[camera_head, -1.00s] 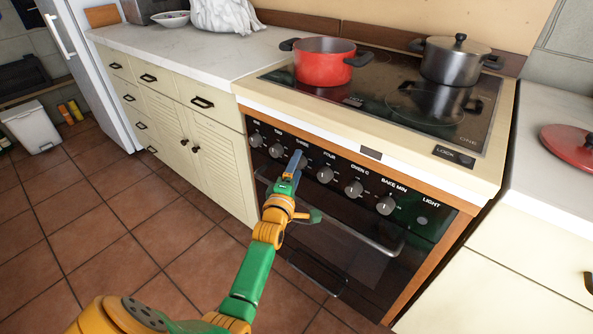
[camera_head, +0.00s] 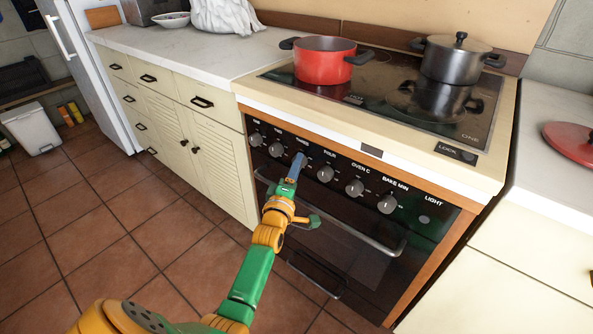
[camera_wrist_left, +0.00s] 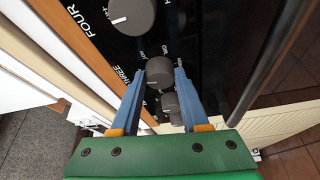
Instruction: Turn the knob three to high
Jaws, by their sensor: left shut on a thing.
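The stove's black control panel carries a row of grey knobs. Knob three, under the label THREE, is mostly hidden behind my left gripper (camera_head: 298,166) in the head view. In the left wrist view knob three (camera_wrist_left: 159,72) sits between the two blue fingers of the left gripper (camera_wrist_left: 160,84), which is shut on it. Its white pointer line shows low on its face, but the exact setting is too small to read. Knob four (camera_head: 325,174) is just to the right of the gripper and also shows in the left wrist view (camera_wrist_left: 132,14). My right gripper is not in view.
Knob two (camera_head: 276,150) is close on the gripper's left. The oven door handle (camera_head: 350,232) runs below the panel. A red pot (camera_head: 322,64) and a dark lidded pot (camera_head: 450,62) stand on the cooktop. The tiled floor in front is clear.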

